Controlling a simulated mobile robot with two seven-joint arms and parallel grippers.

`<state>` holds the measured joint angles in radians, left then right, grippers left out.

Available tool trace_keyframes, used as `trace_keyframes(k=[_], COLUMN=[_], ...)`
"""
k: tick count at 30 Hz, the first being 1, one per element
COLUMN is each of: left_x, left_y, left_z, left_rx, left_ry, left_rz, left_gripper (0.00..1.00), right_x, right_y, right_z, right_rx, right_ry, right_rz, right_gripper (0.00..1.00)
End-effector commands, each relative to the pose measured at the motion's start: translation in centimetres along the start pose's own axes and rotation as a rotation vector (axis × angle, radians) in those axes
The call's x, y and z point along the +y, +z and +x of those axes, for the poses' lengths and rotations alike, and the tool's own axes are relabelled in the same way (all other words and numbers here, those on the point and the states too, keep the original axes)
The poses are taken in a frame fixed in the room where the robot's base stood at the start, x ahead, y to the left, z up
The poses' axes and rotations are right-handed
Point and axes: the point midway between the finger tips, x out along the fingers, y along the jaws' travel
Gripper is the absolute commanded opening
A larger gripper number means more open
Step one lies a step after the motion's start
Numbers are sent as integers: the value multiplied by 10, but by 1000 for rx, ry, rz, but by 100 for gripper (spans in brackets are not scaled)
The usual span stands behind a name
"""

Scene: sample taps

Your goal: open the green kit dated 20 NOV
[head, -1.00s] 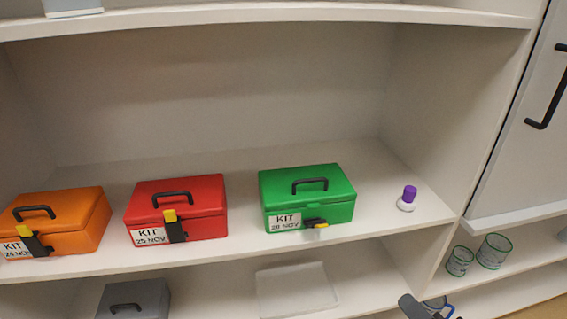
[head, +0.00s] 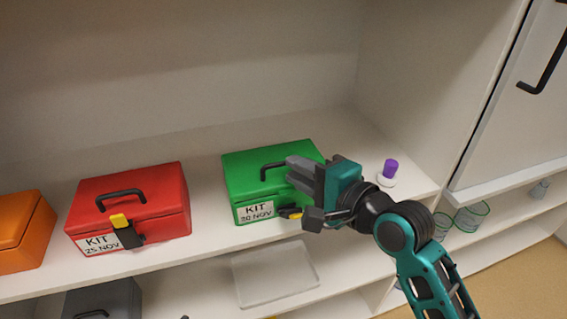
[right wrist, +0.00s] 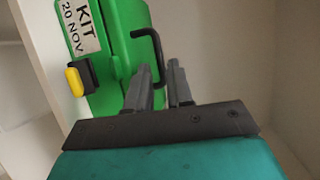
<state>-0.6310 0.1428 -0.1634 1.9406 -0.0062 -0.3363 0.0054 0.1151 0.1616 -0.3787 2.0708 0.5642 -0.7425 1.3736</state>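The green kit (head: 240,172) stands on the middle shelf, its lid down. Its label (right wrist: 81,27) reads KIT 20 NOV in the right wrist view. Its black latch with a yellow tip (right wrist: 80,77) sticks out from the front, unlike the red kit's upright latch. My right gripper (head: 292,172) is over the right part of the lid, fingers apart. In the right wrist view the fingers (right wrist: 160,70) are at the black lid handle (right wrist: 148,36), whose near end passes between or behind them; contact cannot be told. My left gripper is not in view.
A red kit (head: 125,205) marked 25 NOV and an orange kit (head: 22,230) stand to the left. A white-based item with a purple top (head: 390,168) is to the right. A clear tray (head: 275,272) and a grey box (head: 105,300) are below. The shelf's side wall is at right.

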Motion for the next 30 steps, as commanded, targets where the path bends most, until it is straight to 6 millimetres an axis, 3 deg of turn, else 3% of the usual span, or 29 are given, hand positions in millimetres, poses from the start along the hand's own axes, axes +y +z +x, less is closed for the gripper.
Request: trace_keyframes(k=[3,9,20,26,30], left_x=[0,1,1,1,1], left_y=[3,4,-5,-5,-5], left_z=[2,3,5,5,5], left_rx=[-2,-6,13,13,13], left_ry=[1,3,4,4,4], left_rz=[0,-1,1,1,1], left_gripper=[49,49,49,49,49], right_x=[0,0,0,1,1], right_y=[0,0,0,0,0], right_z=[21,40,44,44,44], right_rx=[-1,1,1,1,1], right_ry=[0,0,1,1,1], right_rz=[0,0,-1,-1,-1], right_gripper=[21,21,21,2,0])
